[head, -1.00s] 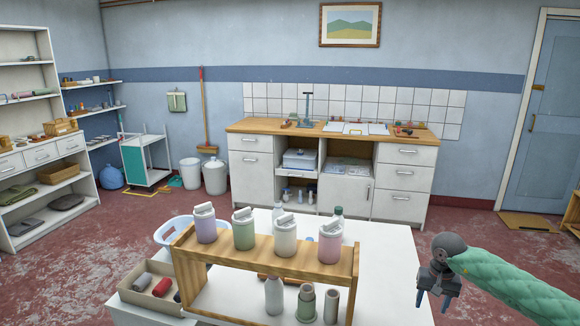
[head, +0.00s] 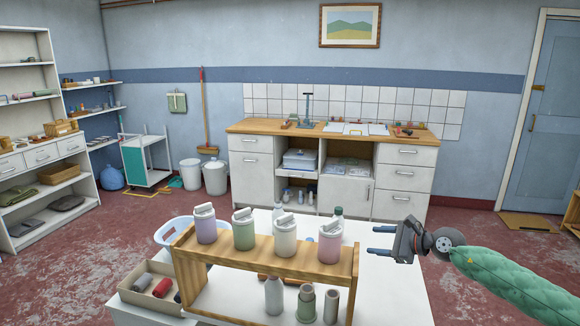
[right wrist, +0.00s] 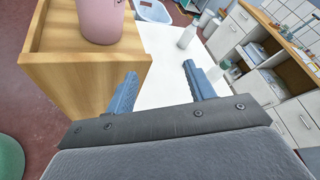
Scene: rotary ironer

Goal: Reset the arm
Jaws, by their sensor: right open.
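My right arm, in a green quilted sleeve, comes in from the right in the head view. Its gripper (head: 378,241) is open and empty, with its fingers pointing left over the white table's right side. In the right wrist view the two blue fingers (right wrist: 158,85) are spread apart with nothing between them. The wooden rack (head: 265,255) stands on the table left of the gripper. The pink bottle (head: 330,241) is the rack-top bottle nearest to the gripper, and they are apart. My left gripper is not in view.
Lilac (head: 205,225), green (head: 243,230) and white (head: 285,236) bottles also stand on the rack. More containers stand below it. The white table (head: 395,290) is bare at right. A box of rolls (head: 157,287) sits at left. A counter (head: 400,180) stands behind.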

